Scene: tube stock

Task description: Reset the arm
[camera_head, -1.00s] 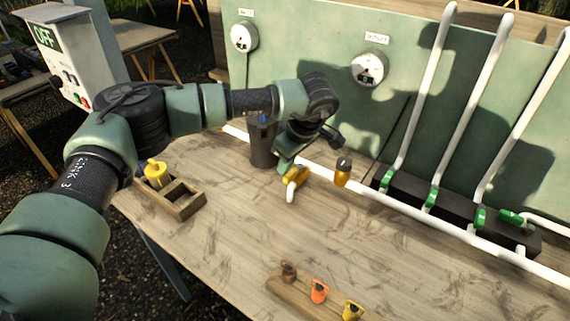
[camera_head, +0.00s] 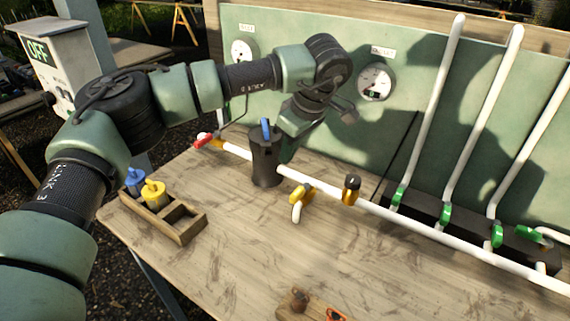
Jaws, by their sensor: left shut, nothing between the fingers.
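My left arm comes in from the left and bends over the wooden table (camera_head: 230,255). Its wrist is raised above the back of the table, in front of the green panel (camera_head: 310,25). My left gripper (camera_head: 284,150) points down, just right of and partly behind a black canister (camera_head: 266,165) with a blue handle on top. It is shut and empty; its fingertips are mostly hidden. My right gripper is not in view.
A white pipe (camera_head: 400,217) with a yellow valve (camera_head: 301,195) and a red-handled valve (camera_head: 208,141) runs along the table. Green valves (camera_head: 445,213) stand at right. A wooden tray (camera_head: 186,232) holds blue and yellow pieces at left. Middle table is clear.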

